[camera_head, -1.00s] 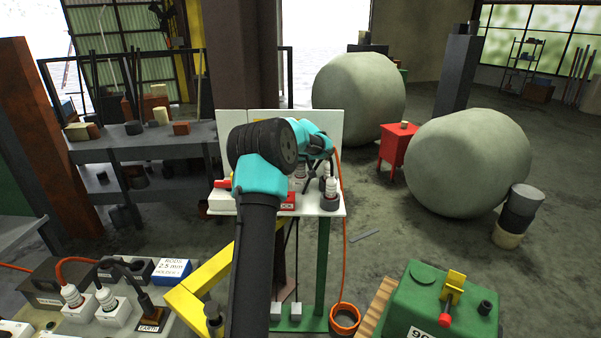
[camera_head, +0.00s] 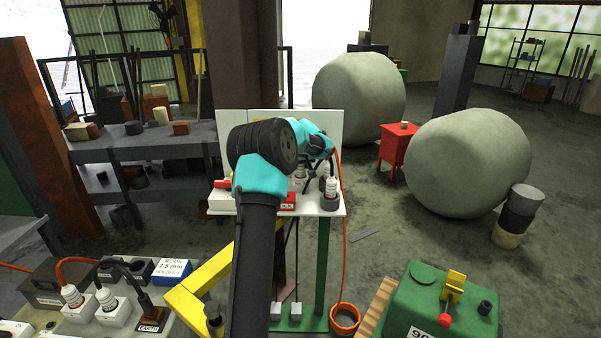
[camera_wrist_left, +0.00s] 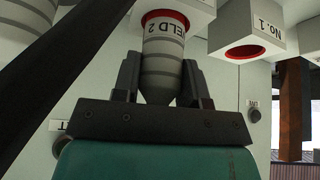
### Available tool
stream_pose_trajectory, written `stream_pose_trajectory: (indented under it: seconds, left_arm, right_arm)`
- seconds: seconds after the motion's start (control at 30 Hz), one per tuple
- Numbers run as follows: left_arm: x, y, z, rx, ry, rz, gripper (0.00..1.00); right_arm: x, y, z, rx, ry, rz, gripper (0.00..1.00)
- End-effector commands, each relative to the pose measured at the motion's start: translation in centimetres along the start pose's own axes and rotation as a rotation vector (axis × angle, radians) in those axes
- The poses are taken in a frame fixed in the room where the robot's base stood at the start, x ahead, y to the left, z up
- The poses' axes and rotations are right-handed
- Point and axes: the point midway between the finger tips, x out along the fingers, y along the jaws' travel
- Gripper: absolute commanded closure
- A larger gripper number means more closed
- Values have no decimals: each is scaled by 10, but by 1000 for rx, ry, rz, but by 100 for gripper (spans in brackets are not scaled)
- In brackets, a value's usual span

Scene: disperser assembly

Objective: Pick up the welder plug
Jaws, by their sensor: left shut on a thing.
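The welder plug (camera_wrist_left: 165,68) is a grey-white tapered plug marked with letters ending in "ELD 2", upside down in the left wrist view. It sits at a red-rimmed opening of a white socket block (camera_wrist_left: 196,8). My left gripper (camera_wrist_left: 160,82) is shut on it, one dark finger on each side. In the head view my left gripper (camera_head: 315,178) is at the white shelf (camera_head: 270,209), small and partly hidden by my teal wrist. I cannot tell there which plug it holds. My right gripper is not in view.
A second socket block marked "NO. 1" (camera_wrist_left: 256,35) has an open red-rimmed hole. Another white plug (camera_head: 331,187) stands on the shelf's right, near an orange cable (camera_head: 342,245). A green machine (camera_head: 442,305) is at front right, a socket bench (camera_head: 90,320) at front left.

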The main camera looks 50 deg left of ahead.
Motion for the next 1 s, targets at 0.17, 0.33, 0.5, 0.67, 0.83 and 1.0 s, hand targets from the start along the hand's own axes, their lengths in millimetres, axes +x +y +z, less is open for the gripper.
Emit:
stream_pose_trajectory:
  seconds: [0.17, 0.33, 0.5, 0.67, 0.83, 1.0]
  left_arm:
    - [0, 0, 0, 0, 1, 0, 90]
    - [-2, 0, -1, 0, 1, 1, 90]
    - [-11, 0, -7, -2, 3, 2, 90]
    - [-24, 0, -14, -1, 3, 0, 90]
    - [-34, -1, -15, -1, 1, -1, 90]
    - [-42, -3, -4, 0, 2, -1, 90]
  right_arm:
    - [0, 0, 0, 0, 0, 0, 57]
    - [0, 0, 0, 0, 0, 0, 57]
    - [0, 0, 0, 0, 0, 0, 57]
    - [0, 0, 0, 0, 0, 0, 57]
    - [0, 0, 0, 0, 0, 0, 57]
    - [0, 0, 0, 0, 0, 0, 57]
